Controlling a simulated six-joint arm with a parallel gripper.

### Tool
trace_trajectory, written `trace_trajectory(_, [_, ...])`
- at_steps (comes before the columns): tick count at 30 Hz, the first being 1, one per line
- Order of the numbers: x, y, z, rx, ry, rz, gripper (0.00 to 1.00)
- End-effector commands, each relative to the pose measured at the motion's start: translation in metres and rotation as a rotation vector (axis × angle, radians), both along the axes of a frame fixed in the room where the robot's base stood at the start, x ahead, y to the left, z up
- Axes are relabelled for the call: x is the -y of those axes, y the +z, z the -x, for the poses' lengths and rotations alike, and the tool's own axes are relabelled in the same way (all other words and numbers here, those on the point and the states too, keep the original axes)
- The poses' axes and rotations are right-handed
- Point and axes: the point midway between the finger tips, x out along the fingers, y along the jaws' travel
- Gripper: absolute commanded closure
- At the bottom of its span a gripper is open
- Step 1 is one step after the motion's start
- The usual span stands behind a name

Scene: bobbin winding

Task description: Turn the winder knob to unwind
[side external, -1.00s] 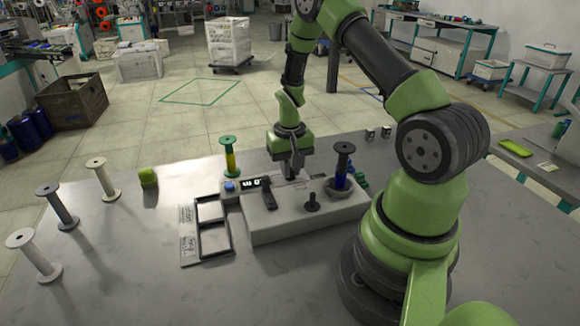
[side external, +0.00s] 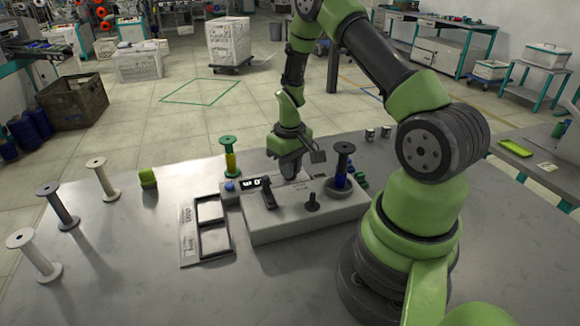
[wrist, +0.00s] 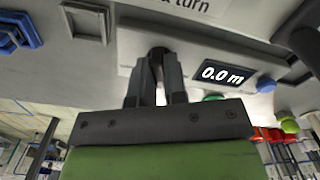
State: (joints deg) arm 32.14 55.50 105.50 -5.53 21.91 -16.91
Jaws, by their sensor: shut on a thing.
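The winder (side external: 270,228) is a grey box on the table, and its lit display (wrist: 226,75) reads 0.0 m in the wrist view. My gripper (wrist: 158,72) points down at the back of the winder, and it also shows in the side view (side external: 291,172). Its fingers are shut on the dark winder knob (wrist: 158,52), whose top shows between the fingertips. In the side view the gripper hides the knob. A dark spool with blue thread (side external: 342,167) stands upright at the winder's right end. A green-ended spool with yellow and blue thread (side external: 230,157) stands behind its left end.
A black lever (side external: 268,193) and a small black post (side external: 312,203) stick up from the winder. The front of the table is clear.

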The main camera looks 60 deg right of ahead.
Motion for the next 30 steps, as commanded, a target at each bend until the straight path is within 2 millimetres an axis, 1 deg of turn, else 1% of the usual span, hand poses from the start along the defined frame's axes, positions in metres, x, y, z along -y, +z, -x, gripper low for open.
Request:
trace_trajectory(9, [-0.0004, 0.0004, 0.0010, -0.003, 0.099, -0.002, 1.00])
trace_trajectory(22, [-0.0004, 0.0005, 0.0013, -0.004, 0.109, -0.003, 1.00])
trace_trajectory(23, [-0.0004, 0.0005, 0.0013, -0.004, 0.109, -0.003, 0.83])
trace_trajectory(24, [-0.0004, 0.0004, 0.0013, -0.004, 0.109, -0.003, 0.73])
trace_trajectory(25, [-0.0003, 0.0004, 0.0012, -0.003, 0.109, -0.002, 0.67])
trace_trajectory(26, [-0.0003, 0.0004, 0.0011, -0.003, 0.109, -0.002, 0.62])
trace_trajectory(30, [-0.0003, 0.0003, 0.0007, -0.003, 0.110, -0.002, 0.62])
